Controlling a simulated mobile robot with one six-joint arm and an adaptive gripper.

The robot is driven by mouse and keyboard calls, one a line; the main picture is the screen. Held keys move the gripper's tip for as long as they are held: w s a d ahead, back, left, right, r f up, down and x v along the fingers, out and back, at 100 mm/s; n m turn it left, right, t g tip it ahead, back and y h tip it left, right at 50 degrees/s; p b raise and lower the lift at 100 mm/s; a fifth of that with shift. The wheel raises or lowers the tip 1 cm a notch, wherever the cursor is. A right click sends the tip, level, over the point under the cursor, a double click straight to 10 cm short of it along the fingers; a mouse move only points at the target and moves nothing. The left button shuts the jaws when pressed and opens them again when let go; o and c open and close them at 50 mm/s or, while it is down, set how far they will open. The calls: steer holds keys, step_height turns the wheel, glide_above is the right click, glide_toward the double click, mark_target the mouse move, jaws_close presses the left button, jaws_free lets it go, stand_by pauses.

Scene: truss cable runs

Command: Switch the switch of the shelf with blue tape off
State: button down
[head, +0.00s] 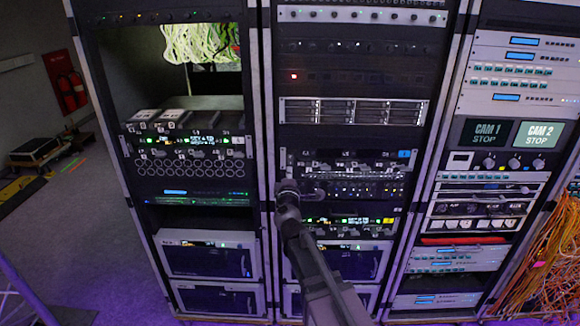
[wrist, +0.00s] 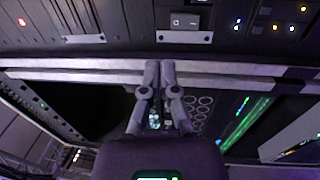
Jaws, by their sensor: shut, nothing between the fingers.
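A small blue tape label (head: 404,154) marks the right end of a shelf (head: 350,156) in the middle rack. The shelf's front carries several small pale modules and lit indicators. I cannot make out its switch or the switch's position. My gripper (head: 291,186) is in front of the left edge of the middle rack, just below that shelf, and my arm hides part of the panels behind. In the wrist view, my gripper (wrist: 159,65) is shut and empty, its fingertips in front of pale rack posts (wrist: 80,70). I cannot tell whether they touch. No blue tape shows there.
The left rack (head: 190,170) has a panel of round holes, which also shows beside my fingers in the wrist view (wrist: 197,102). The right rack (head: 500,150) has two CAM screens. Orange cables (head: 548,265) hang at the far right. Floor is open at left.

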steer(key=s, duration=0.4)
steer(key=shift+s+r, duration=0.15)
steer(key=shift+r, duration=0.1)
steer(key=shift+d, duration=0.2)
steer(key=s+d+f+m+g+h, duration=0.3)
steer(key=d+f+m+g+h, duration=0.25)
steer(key=d, duration=0.45)
steer(key=s+d+f+m+g+h, duration=0.35)
steer(key=d+f+m+g, duration=0.2)
steer(key=d+m, duration=0.45)
steer(key=s+f+m+g+y, duration=0.2)
steer(key=s+f+g+y, duration=0.6)
steer(key=s, duration=0.7)
steer(key=shift+a+f+y, duration=0.4)
steer(key=shift+f+y, duration=0.1)
steer(key=shift+f, duration=0.45)
